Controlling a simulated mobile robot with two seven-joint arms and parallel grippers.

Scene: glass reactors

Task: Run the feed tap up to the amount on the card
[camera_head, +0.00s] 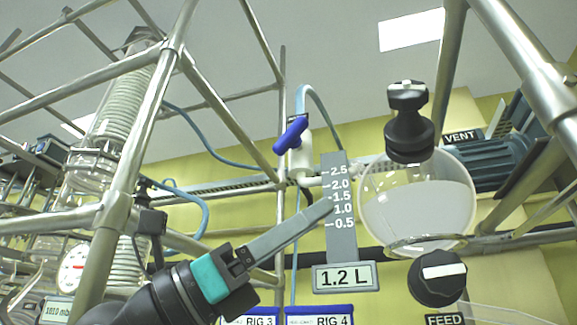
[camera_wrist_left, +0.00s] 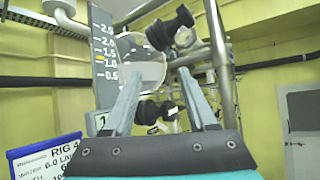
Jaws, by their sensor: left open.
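The feed tap is a black round knob (camera_head: 438,278) above the FEED label (camera_head: 444,319); its white bar lies nearly level. The card (camera_head: 345,277) reads 1.2 L and sits under a grey scale plate (camera_head: 341,238) marked 0.5 to 2.5. The glass vessel (camera_head: 415,205) right of the scale holds pale liquid; I cannot read its level exactly against the marks. My left gripper (camera_wrist_left: 157,76) is open and empty; in the head view its finger reaches across the scale, left of the feed knob and apart from it. My right gripper is not in view.
A black knob (camera_head: 408,120) with a white mark is at the vessel's top, near the VENT label (camera_head: 461,136). A blue-handled valve (camera_head: 291,135) is left of the scale. Metal frame tubes (camera_head: 140,150) stand close on the left and upper right. RIG signs (camera_head: 320,318) hang below.

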